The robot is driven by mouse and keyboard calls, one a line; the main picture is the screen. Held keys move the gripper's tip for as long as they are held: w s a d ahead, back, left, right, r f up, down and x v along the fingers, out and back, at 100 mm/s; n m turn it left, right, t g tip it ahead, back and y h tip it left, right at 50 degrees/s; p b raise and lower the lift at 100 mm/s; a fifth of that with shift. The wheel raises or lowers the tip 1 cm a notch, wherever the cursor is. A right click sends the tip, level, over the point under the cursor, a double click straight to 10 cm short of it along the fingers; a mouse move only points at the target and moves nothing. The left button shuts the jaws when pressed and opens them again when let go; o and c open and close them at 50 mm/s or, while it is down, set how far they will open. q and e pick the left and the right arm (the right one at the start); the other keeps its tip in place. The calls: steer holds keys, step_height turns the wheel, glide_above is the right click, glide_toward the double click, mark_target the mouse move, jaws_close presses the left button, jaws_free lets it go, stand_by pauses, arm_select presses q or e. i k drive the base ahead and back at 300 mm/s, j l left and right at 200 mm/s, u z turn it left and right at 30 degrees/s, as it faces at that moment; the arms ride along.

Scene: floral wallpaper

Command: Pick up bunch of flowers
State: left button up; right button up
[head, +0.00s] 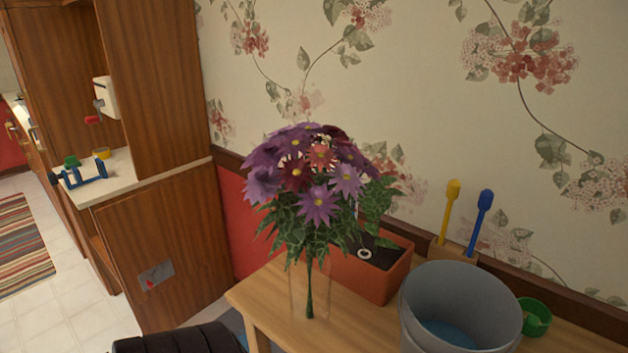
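The bunch of flowers (312,175) has purple, red and dark red blooms over green leaves. It stands upright in a clear glass vase (297,290) near the left end of a wooden table (262,303). The stems show through the glass. Neither of my grippers can be made out in the head view.
A terracotta planter (385,283) stands close behind the vase. A grey bucket (461,285) is to its right, with a green cup (536,316) beside it. Yellow and blue brushes (478,222) stand behind. The floral wall closes off the back. Open tiled floor lies left.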

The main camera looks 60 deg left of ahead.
mark_target(324, 213)
steer(key=u, duration=1.85)
steer(key=z, duration=0.45)
steer(key=l+z, duration=0.1)
steer(key=z, duration=0.75)
steer(key=i+z, duration=0.1)
steer(key=z, duration=0.35)
steer(key=u, duration=1.9)
steer(key=k+z, duration=0.2)
steer(key=k, duration=0.5)
